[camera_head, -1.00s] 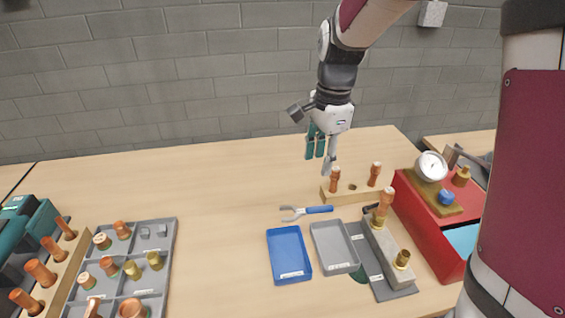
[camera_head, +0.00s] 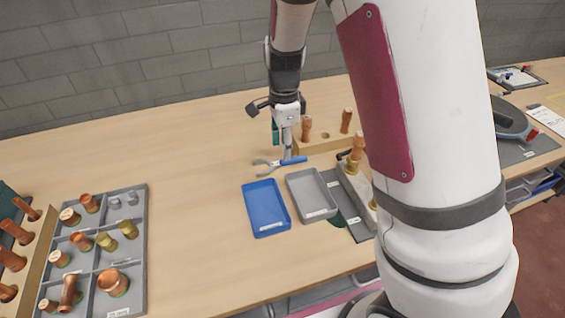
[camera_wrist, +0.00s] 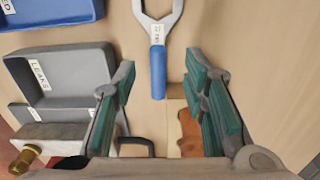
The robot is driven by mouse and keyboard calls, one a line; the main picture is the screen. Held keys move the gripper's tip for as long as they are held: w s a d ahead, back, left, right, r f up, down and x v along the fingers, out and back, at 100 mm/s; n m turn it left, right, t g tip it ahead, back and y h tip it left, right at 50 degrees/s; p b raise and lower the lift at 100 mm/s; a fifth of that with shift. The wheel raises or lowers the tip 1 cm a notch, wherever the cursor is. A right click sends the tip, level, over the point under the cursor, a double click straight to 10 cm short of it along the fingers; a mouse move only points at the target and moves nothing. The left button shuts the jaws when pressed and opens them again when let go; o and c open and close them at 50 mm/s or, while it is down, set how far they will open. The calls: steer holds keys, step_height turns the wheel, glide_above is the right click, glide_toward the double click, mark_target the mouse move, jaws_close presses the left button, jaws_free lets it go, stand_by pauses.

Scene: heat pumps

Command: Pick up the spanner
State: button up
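The spanner (camera_head: 280,162) lies flat on the table behind the blue tray, with a blue handle on the right and an open metal jaw on the left. In the wrist view the spanner (camera_wrist: 158,70) shows its labelled handle pointing down the picture, between the lines of my fingers, and its jaw at the top. My gripper (camera_wrist: 160,64) is open and empty, one green-padded finger on each side of the handle, touching neither. In the head view my gripper (camera_head: 284,143) is low over the handle; the exact height is unclear.
A blue tray (camera_head: 266,230) and a grey tray (camera_head: 311,214) lie in front of the spanner. A wooden block (camera_head: 322,146) with copper fittings stands close behind right. A grey compartment tray (camera_head: 128,290) of fittings is at left. The table between is clear.

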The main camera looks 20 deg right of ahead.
mark_target(281, 163)
steer(key=shift+s+a+f, duration=0.1)
steer(key=shift+f, duration=1.1)
steer(key=shift+s+a+f, duration=0.1)
steer(key=shift+f, duration=1.05)
jaws_close()
